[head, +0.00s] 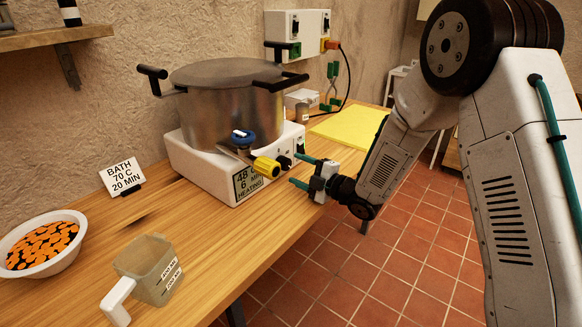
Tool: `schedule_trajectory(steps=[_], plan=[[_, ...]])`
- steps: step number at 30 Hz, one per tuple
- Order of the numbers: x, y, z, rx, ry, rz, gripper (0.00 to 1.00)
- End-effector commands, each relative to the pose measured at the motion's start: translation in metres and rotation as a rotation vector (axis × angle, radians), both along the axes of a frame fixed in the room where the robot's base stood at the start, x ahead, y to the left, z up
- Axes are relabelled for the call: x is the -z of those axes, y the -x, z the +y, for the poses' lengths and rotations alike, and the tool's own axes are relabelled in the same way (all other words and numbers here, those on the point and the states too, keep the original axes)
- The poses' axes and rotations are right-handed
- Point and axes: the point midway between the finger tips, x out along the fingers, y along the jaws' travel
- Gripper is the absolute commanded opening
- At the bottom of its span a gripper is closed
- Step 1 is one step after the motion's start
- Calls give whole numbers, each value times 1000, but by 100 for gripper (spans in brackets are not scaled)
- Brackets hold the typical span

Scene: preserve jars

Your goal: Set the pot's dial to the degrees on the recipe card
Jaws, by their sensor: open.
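The pot (228,104) is a steel pot with a lid and black handles on a white base (195,160). The base's front carries a yellow knob (264,167) and a smaller black knob (284,162); I cannot read any dial setting. A display (248,181) reads 48, 6 M and HEATING, its edges partly unclear. The recipe card (122,177) stands left of the pot and reads BATH 70 C 20 MIN. My gripper (298,171) is open and empty, its teal fingers just right of the knobs and seemingly apart from them.
A blue-handled tap (243,138) sticks out from the pot above the yellow knob. A measuring jug (152,268) and a bowl of orange slices (42,243) stand at the front left. A socket box (298,33) is on the wall.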

Motion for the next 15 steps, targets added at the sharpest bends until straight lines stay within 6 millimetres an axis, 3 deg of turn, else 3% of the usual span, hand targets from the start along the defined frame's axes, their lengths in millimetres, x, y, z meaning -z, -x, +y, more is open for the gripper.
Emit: schedule_trajectory(steps=[6, 15], plan=[[0, 18, -24, 1, 0, 1, 59], [0, 22, -28, 0, 1, 1, 59]])
